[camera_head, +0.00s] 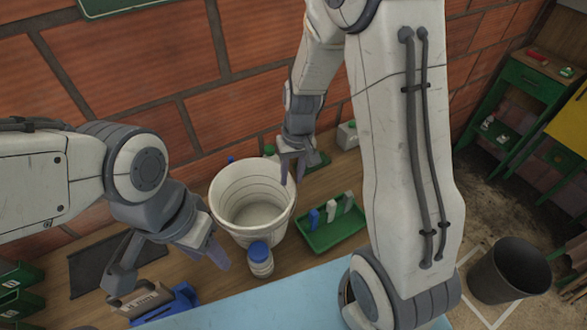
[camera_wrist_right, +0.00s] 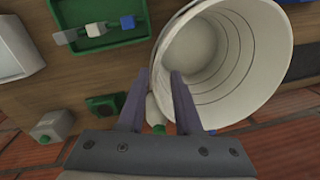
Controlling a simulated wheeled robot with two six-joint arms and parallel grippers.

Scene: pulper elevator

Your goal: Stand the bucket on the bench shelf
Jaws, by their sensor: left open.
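The white ribbed bucket (camera_head: 240,228) stands upright on the wooden bench surface by the brick wall, its open mouth up and its inside empty. My right gripper (camera_head: 292,168) is at the right back of its rim, pointing down. In the right wrist view, the bucket (camera_wrist_right: 245,65) rim runs close to the two fingers (camera_wrist_right: 159,95), which are apart with a gap between them; contact with the rim is not clear. My left gripper (camera_head: 168,262) is open and empty, left of the bucket and above a cardboard-coloured item.
A blue-lidded jar (camera_head: 260,258) stands just in front of the bucket. A green tray (camera_head: 335,232) with small items lies right of it. A blue object (camera_head: 182,303) and a brown item (camera_head: 143,298) lie at the left front. A dark bin (camera_head: 510,270) stands on the floor at right.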

